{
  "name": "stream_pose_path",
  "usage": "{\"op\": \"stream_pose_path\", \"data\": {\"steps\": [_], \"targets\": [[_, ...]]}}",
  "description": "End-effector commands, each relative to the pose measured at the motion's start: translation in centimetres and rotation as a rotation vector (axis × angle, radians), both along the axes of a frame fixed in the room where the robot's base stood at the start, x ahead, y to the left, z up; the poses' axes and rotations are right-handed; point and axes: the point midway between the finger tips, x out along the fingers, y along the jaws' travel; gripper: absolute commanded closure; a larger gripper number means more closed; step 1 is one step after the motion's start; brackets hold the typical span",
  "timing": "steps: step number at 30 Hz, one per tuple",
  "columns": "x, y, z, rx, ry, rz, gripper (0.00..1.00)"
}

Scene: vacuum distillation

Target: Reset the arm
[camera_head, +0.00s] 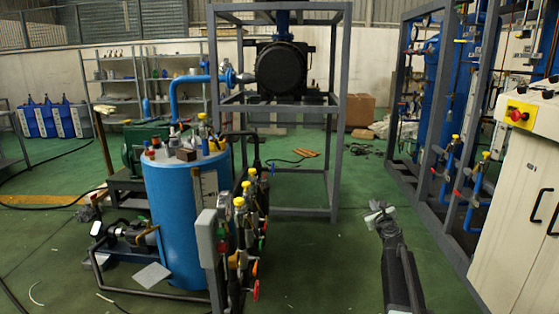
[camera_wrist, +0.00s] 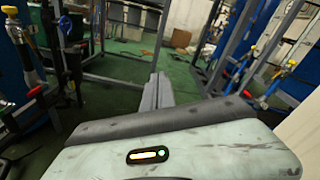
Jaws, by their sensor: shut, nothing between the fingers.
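My arm rises from the bottom edge right of centre in the head view, dark and stretched out above the green floor. My gripper (camera_head: 379,210) is at its far end, small and pale, with nothing visible in it. In the wrist view my gripper (camera_wrist: 158,92) shows as two grey fingers lying together, pointing away over the floor. They are shut and empty, and touch nothing that I can see.
A blue tank (camera_head: 185,220) with valves and pipes stands left of my arm. A grey metal frame (camera_head: 335,120) holding a black vessel (camera_head: 282,67) stands ahead. A white cabinet (camera_head: 515,195) with a red button is close on the right. Green floor around my arm is mostly clear.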

Motion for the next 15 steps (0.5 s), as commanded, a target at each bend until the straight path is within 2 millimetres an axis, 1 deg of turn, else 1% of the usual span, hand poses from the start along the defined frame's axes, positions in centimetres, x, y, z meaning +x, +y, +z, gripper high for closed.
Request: {"op": "stream_pose_path", "data": {"steps": [1, 2, 3, 5, 6, 8, 9, 11, 12, 14, 15], "targets": [[-0.9, 4.8, -0.7, -0.091, 0.036, 0.088, 1.00], [-1.4, 7.3, -1.3, -0.155, 0.060, 0.142, 1.00], [-2.2, 10.7, -2.2, -0.245, 0.092, 0.218, 1.00], [-3.9, 15.5, -3.7, -0.391, 0.140, 0.337, 1.00], [-5.3, 18.5, -5.0, -0.494, 0.173, 0.421, 1.00], [-7.9, 22.6, -7.1, -0.663, 0.224, 0.555, 1.00], [-10.0, 24.9, -8.7, -0.783, 0.259, 0.650, 1.00], [-13.6, 27.7, -11.4, -0.970, 0.314, 0.801, 1.00], [-16.3, 29.0, -13.2, -1.099, 0.352, 0.908, 1.00], [-20.2, 29.7, -15.7, -1.280, 0.409, 1.066, 1.00], [-22.7, 29.5, -17.1, -1.386, 0.446, 1.165, 1.00]]}}
